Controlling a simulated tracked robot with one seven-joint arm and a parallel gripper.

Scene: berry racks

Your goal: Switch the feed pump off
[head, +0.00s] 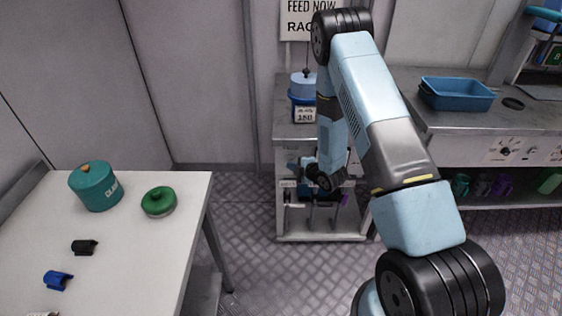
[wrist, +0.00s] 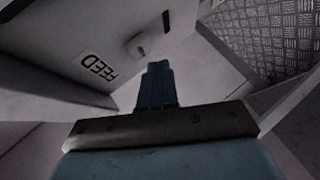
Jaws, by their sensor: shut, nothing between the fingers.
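In the wrist view, my gripper (wrist: 157,68) is shut and empty, its dark blue fingers pointing at a pale panel. A small pale switch or knob (wrist: 138,46) stands out from that panel just beyond and left of the fingertips. I cannot tell whether they touch, nor which way it is set. A FEED label (wrist: 98,66) is on the panel to its left. In the head view, my arm reaches down in front of the grey feed stand (head: 292,131). The arm covers part of the stand, and the switch cannot be made out there.
A blue-lidded container (head: 304,86) stands on the feed stand under a FEED NOW sign (head: 309,8). A white table (head: 150,245) at left holds a teal canister (head: 95,188) and a green round thing (head: 158,202). A blue tray (head: 457,94) sits on the right bench.

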